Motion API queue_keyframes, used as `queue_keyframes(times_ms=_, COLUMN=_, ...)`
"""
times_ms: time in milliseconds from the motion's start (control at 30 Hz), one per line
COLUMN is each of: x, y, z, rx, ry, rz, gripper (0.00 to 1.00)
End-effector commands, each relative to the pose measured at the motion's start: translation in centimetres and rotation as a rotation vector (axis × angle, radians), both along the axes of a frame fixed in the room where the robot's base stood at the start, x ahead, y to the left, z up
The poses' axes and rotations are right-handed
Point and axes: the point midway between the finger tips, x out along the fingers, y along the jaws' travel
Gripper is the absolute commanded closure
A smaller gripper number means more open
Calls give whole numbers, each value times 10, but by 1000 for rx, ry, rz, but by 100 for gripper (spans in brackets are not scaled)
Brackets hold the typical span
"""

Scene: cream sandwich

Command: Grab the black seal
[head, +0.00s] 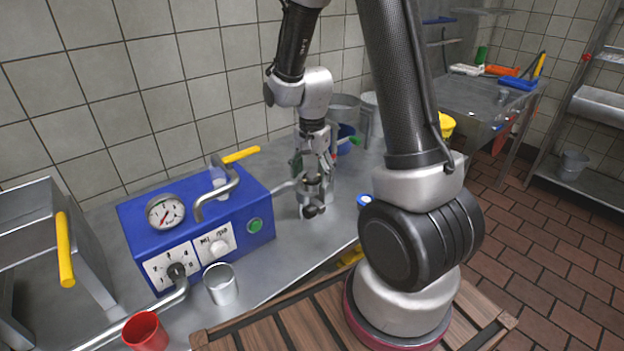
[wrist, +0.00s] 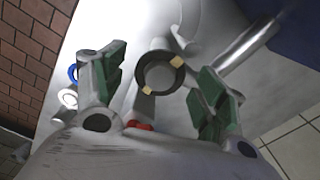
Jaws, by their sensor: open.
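The black seal (wrist: 141,74) is a dark ring with pale yellow patches. In the wrist view it lies ahead of my gripper (wrist: 161,66), between the two green-padded fingers, with clear gaps on both sides. The fingers are spread apart and hold nothing. A grey metal post shows just below the ring in that view. In the head view my gripper (head: 315,168) points down over the metal counter, right of the blue machine (head: 196,222). I cannot make out the seal for sure in the head view, where the gripper and metal parts crowd together.
The blue machine has a gauge (head: 165,211) and yellow-handled lever (head: 241,155). A metal cup (head: 221,285) and red cup (head: 146,331) stand in front. Metal pots (head: 344,109) stand behind the gripper. A blue-rimmed round item (head: 364,200) lies at the counter's right edge.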

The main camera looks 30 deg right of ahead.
Motion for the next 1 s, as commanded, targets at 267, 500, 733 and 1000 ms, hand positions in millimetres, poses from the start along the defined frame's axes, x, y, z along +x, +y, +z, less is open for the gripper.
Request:
queue_keyframes(times_ms=267, x=0, y=0, z=0, rx=0, ry=0, rz=0, gripper=39)
queue_keyframes(times_ms=500, x=0, y=0, z=0, rx=0, ry=0, rz=0, gripper=63)
queue_keyframes(times_ms=733, x=0, y=0, z=0, rx=0, ry=0, rz=0, gripper=63)
queue_keyframes(times_ms=1000, x=1, y=0, z=37, rx=0, ry=-6, rz=0, gripper=63)
